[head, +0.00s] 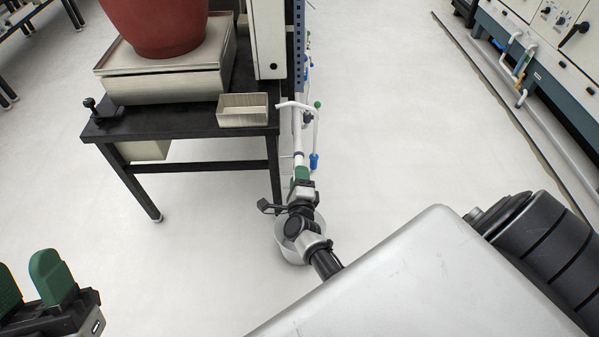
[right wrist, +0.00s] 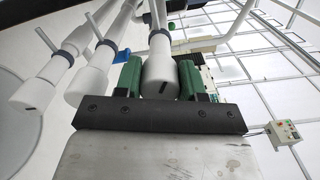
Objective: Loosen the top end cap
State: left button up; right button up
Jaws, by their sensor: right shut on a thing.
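In the right wrist view, white pipes with grey collars end in thick white end caps. My right gripper (right wrist: 159,78) has its green fingers on both sides of one end cap (right wrist: 158,82), the rightmost in that view, and is shut on it. Two other end caps, a middle one (right wrist: 88,86) and a left one (right wrist: 32,94), stand free beside it. In the head view my right gripper (head: 302,176) is at the near end of the white pipes (head: 297,138), and the cap is hidden there. My left gripper (head: 30,284) is open and empty at the lower left.
A black table (head: 180,122) stands left of the pipes, with a red pot (head: 158,28) on a scale (head: 165,82) and a small tray (head: 243,118). A grey bucket-like container (head: 285,240) is below my right wrist. Floor right of the pipes is clear up to the cabinets (head: 560,70).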

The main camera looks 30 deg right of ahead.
jog(key=n+p, duration=0.1)
jog(key=n, duration=0.2)
jog(key=shift+n, duration=0.4)
jog(key=n+p, duration=0.2)
jog(key=n, duration=0.2)
jog(key=shift+n, duration=0.3)
jog(key=shift+n+p, duration=0.35)
jog(key=shift+n, duration=0.75)
pick_arm(q)
jog(key=w+a+f+g+y, duration=0.1)
jog(key=w+f+g+y, duration=0.3)
jog(key=f+g, duration=0.7)
jog(key=shift+f+g, duration=0.3)
pick_arm(e)
jog(key=shift+f+n, duration=0.15)
jog(key=shift+n, duration=0.85)
pick_arm(q)
jog(key=shift+w, duration=0.1)
pick_arm(e)
jog(key=o, duration=0.9)
